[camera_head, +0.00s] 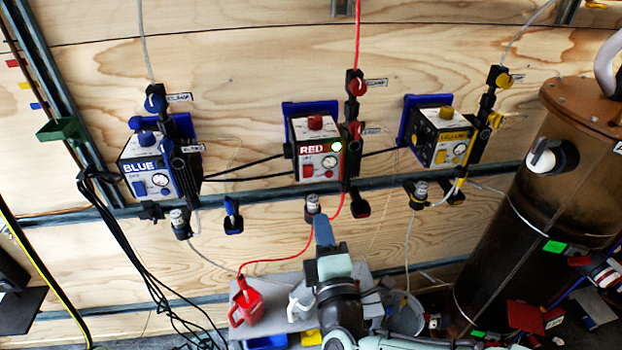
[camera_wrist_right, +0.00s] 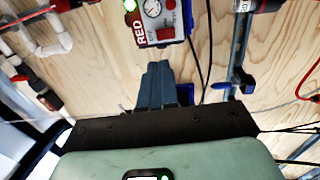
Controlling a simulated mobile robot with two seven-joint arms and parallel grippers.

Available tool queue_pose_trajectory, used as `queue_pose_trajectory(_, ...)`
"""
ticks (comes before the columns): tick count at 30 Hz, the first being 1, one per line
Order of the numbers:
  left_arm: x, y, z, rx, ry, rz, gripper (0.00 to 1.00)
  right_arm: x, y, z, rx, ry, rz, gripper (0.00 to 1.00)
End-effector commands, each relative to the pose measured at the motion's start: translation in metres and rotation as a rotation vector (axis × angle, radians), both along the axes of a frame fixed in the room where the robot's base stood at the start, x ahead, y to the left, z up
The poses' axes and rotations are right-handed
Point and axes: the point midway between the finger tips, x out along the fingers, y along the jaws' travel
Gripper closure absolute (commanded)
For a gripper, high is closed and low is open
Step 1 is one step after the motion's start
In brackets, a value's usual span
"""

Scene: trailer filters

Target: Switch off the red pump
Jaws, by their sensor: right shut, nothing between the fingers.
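The red pump (camera_head: 318,150) is a white box with a "RED" label on the wooden wall, between the blue and yellow pumps. A green light (camera_head: 337,146) glows on its front, beside a gauge, with a red switch (camera_head: 307,171) at lower left. My right gripper (camera_head: 322,226) is shut and empty, its fingers pointing up from below the red pump, apart from it. In the right wrist view the shut fingers (camera_wrist_right: 158,72) lie just below the pump's front (camera_wrist_right: 160,25) in the picture, and the green light (camera_wrist_right: 130,5) is lit. My left gripper is not in view.
The blue pump (camera_head: 147,168) and yellow pump (camera_head: 438,138) flank it. Black cables run between the pumps above a metal rail (camera_head: 255,190). A red hose hangs down to a red jug (camera_head: 246,305) on a grey bench. A large brown tank (camera_head: 545,190) stands at right.

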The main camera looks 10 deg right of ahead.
Motion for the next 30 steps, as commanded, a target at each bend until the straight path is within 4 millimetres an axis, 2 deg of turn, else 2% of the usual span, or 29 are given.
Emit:
queue_pose_trajectory(9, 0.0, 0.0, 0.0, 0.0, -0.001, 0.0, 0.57, 0.066, 0.0, 0.007, 0.0, 0.001, -0.002, 1.0)
queue_pose_trajectory(15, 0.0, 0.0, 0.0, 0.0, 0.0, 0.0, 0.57, 0.103, 0.0, 0.012, 0.0, 0.0, -0.001, 1.0)
queue_pose_trajectory(21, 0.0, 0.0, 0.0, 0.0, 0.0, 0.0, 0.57, 0.122, 0.0, 0.014, -0.001, 0.001, 0.0, 1.0)
queue_pose_trajectory(30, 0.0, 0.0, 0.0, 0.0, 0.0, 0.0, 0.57, 0.125, 0.0, 0.015, -0.001, 0.001, 0.001, 1.0)
